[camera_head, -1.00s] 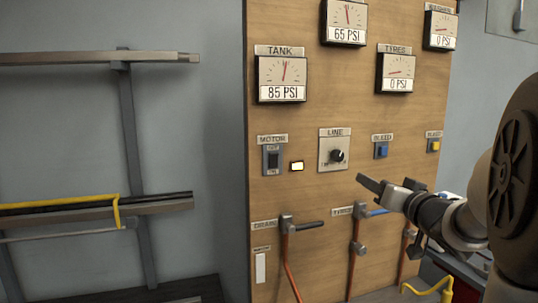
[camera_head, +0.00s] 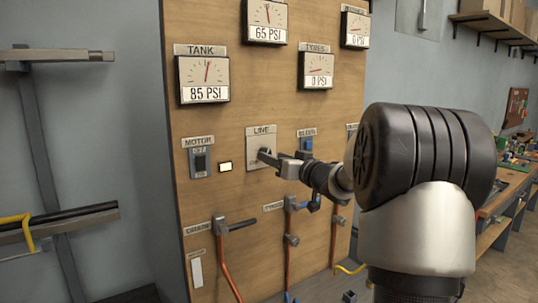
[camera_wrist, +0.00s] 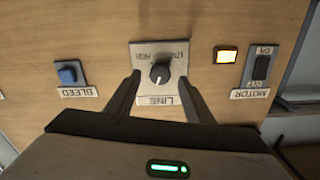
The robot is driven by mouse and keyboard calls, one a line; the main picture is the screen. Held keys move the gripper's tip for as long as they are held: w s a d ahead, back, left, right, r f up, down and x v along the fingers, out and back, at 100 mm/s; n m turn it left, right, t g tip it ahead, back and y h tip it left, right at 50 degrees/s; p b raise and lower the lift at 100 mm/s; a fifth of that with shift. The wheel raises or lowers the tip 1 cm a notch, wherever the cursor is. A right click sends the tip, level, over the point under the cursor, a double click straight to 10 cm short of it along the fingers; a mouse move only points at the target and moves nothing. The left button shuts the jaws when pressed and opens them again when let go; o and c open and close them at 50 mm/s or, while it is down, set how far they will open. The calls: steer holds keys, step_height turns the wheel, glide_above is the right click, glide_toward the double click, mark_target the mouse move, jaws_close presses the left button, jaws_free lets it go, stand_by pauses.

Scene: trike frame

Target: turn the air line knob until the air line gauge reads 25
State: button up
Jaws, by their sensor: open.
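The black LINE knob (camera_wrist: 160,73) sits on a grey plate (camera_head: 257,137) marked LOW and HIGH, on the wooden panel. My gripper (camera_wrist: 160,80) is open; in the wrist view its fingers stand either side of the knob, with gaps. I cannot tell whether the tips reach past the knob's face. In the head view my gripper (camera_head: 268,157) is in front of the plate and hides most of the knob. A gauge (camera_head: 266,20) at the top reads 65 PSI; its label is out of view. The TANK gauge (camera_head: 204,80) reads 85 PSI.
The TYRES gauge (camera_head: 317,70) reads 0 PSI. A MOTOR switch (camera_head: 200,160), a lit yellow lamp (camera_head: 225,167) and a blue BLEED button (camera_wrist: 68,75) flank the plate. Lever valves with pipes (camera_head: 225,250) are below. A workbench (camera_head: 515,185) stands at right.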

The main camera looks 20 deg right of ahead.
steer(key=shift+w+a, duration=0.15)
steer(key=shift+w, duration=0.65)
steer(key=shift+w+a, duration=0.15)
steer(key=shift+w, duration=0.65)
steer(key=c, duration=1)
steer(key=shift+c, duration=0.2)
steer(key=shift+n, duration=0.3)
steer(key=shift+n+b, duration=4.9)
steer(key=shift+n, duration=3.6)
